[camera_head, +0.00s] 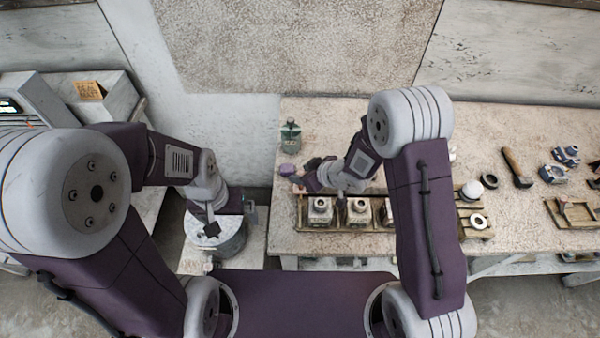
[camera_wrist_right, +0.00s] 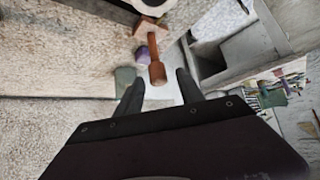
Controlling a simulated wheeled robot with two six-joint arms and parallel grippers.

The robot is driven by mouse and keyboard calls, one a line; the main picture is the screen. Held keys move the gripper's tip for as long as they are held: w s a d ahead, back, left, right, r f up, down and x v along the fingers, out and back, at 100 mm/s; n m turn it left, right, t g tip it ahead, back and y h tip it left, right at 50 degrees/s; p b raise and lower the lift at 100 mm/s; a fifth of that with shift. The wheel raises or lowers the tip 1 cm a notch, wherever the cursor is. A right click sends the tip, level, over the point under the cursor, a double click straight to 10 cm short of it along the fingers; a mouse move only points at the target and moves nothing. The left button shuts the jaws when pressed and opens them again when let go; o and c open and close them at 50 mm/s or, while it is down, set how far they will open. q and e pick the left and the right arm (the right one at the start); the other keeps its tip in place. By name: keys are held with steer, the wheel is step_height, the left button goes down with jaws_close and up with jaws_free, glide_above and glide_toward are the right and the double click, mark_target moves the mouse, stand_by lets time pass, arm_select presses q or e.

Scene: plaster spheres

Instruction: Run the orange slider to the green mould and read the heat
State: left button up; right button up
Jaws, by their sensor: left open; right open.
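In the head view, several square grey moulds (camera_head: 320,211) stand in a row on a wooden rail tray (camera_head: 306,228), partly behind my right arm. No mould looks clearly green. In the right wrist view, an orange-brown piece with a narrow stem and rounded end (camera_wrist_right: 156,70) lies between the fingers in the picture; it may be the slider. Contact cannot be told. My right gripper (camera_wrist_right: 160,82) is open; in the head view it (camera_head: 300,177) is at the tray's left end.
A green bottle (camera_head: 290,137) stands behind my right gripper. A small purple object (camera_head: 288,170) is beside it. A white ball (camera_head: 472,190), a ring (camera_head: 478,221), a wooden-handled tool (camera_head: 516,167) and blue-and-white parts (camera_head: 553,174) lie to the right. The table's back middle is clear.

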steer(key=shift+w+a+f, duration=0.2)
steer(key=shift+w+f, duration=0.15)
steer(key=shift+f, duration=0.2)
jaws_close()
stand_by(1.0)
